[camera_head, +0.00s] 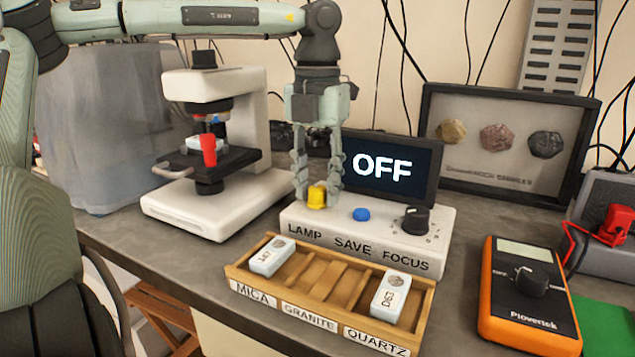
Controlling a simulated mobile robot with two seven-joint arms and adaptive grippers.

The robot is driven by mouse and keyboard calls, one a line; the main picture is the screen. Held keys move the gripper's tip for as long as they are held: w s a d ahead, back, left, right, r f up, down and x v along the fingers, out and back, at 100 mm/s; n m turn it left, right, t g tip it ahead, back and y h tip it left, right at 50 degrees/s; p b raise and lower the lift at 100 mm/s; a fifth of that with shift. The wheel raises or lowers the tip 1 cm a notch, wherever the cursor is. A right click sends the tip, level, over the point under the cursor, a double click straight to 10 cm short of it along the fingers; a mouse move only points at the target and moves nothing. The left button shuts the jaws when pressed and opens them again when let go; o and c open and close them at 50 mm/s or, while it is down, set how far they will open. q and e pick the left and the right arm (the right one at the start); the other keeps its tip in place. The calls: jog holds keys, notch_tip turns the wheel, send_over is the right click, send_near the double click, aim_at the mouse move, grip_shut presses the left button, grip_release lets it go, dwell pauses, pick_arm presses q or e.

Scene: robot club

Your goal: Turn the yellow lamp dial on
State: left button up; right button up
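The yellow lamp dial (317,197) sits at the left end of a white control box (365,250), above the label LAMP. The dark screen (397,171) behind it reads OFF in white letters. My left gripper (318,190) points down over the dial, with one finger on each side. The gap between the fingers is about as wide as the dial, and they look closed on it. The dial's upper back part is partly hidden by the fingers. My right gripper is not in view.
A blue button (361,214) and a black focus knob (416,219) are right of the dial. A white microscope (265,150) stands left. A wooden sample tray (345,262) lies in front. An orange meter (527,295) and a framed rock display (450,185) are at right.

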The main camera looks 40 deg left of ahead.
pick_arm(q)
grip_shut()
jog(key=shift+m, duration=0.3)
jog(key=m, duration=1.1)
jog(key=shift+m, duration=0.4)
jog(key=m, duration=0.5)
jog(key=shift+m, duration=0.4)
jog(key=shift+o, duration=2.2)
grip_release()
